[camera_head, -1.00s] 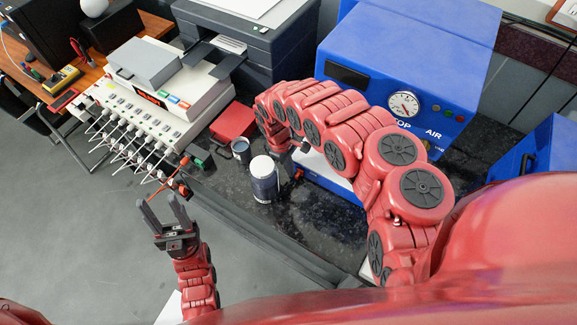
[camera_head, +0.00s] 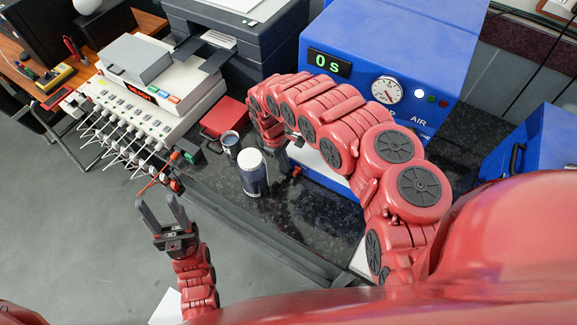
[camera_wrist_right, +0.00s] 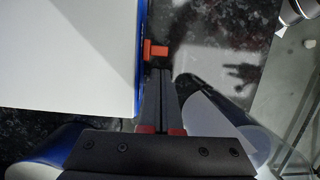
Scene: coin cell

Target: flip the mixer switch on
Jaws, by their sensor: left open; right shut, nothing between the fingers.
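The mixer is the blue machine (camera_head: 390,45) at the back right of the counter. Its display (camera_head: 328,64) is lit and reads "0 s", and an indicator by the gauge (camera_head: 386,90) glows white. A small red switch (camera_head: 296,172) sits low at its side and also shows in the right wrist view (camera_wrist_right: 156,50). My right gripper (camera_wrist_right: 160,72) is shut and empty, its tips right at the switch; I cannot tell if they touch. In the head view the right arm partly covers the mixer's front. My left gripper (camera_head: 157,201) is open and empty, left of the counter.
A white-capped jar (camera_head: 252,175) and a small cup (camera_head: 230,140) stand on the dark counter left of my right gripper. A red box (camera_head: 224,117), a printer (camera_head: 235,45) and a white multi-channel device (camera_head: 160,90) are behind. Another blue machine (camera_head: 550,150) stands at right.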

